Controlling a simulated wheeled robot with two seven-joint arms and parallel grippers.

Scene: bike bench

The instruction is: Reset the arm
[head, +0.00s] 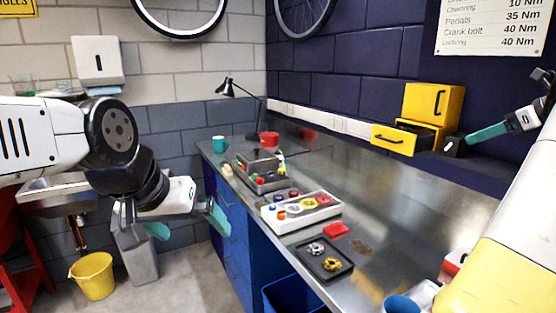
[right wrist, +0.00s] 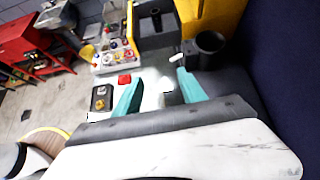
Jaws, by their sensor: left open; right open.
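My left gripper (head: 188,224) hangs in the air left of the bench in the head view. Its teal fingers are spread wide with nothing between them. My right arm comes in from the right edge. Its gripper, with a teal finger (head: 487,134) showing, is beside the yellow drawer cabinet (head: 432,107), whose lower drawer (head: 394,139) is pulled out. In the right wrist view the right gripper (right wrist: 160,93) has its two teal fingers apart. A black cylinder (right wrist: 210,44) stands just beyond the right-hand finger; I cannot tell whether they touch.
The steel bench (head: 375,193) carries a white tray of coloured parts (head: 301,212), a black tray (head: 324,260), a red block (head: 335,229) and a teal mug (head: 218,143). A blue bin (head: 290,295) and yellow bucket (head: 93,276) stand below. Floor between them is clear.

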